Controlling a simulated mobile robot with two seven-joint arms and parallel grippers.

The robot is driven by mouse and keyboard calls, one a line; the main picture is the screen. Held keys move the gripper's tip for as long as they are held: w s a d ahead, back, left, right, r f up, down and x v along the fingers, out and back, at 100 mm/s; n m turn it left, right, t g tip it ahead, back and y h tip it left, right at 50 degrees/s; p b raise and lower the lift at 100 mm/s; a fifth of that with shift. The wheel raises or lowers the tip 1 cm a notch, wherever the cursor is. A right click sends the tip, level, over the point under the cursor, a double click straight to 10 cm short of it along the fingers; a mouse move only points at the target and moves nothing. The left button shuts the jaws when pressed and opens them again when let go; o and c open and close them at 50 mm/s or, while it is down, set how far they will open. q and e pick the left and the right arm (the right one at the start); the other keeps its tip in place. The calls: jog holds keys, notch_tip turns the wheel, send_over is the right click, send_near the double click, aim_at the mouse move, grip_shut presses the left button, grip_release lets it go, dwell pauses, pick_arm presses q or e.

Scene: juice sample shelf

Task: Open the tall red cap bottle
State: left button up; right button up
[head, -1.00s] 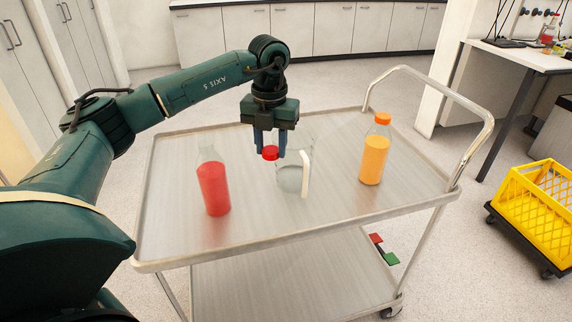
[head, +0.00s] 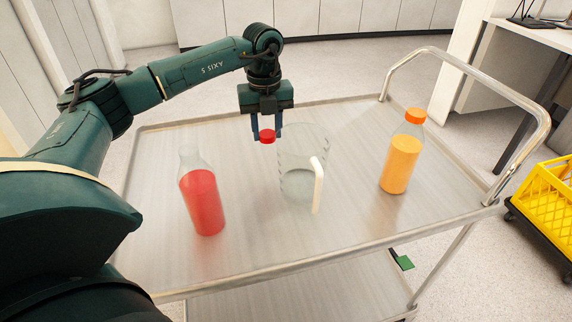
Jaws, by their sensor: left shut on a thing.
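The tall bottle (head: 203,200) with red juice stands upright on the left part of the cart top. Its neck is bare, with no cap on it. My left gripper (head: 267,138) is shut on the red cap (head: 267,136) and holds it behind and to the right of the bottle, close to the left rim of the clear jug as seen in the head view. The cap is apart from the bottle. My right gripper is not in view.
A clear jug (head: 296,180) with a pale handle stands mid-cart. An orange juice bottle (head: 400,165) with an orange cap stands at the right. The metal cart (head: 250,255) has a raised rim and a tubular handle (head: 520,105).

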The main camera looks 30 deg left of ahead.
aim_at(269, 170)
pick_arm(q)
notch_tip(269, 170, down, 9)
jog(key=shift+s+f, duration=0.1)
jog(key=shift+f, duration=0.05)
jog(key=shift+f, duration=0.1)
dwell(0.3)
jog(key=o, duration=1.1)
notch_tip(269, 170, up, 12)
jog(key=shift+r, duration=0.15)
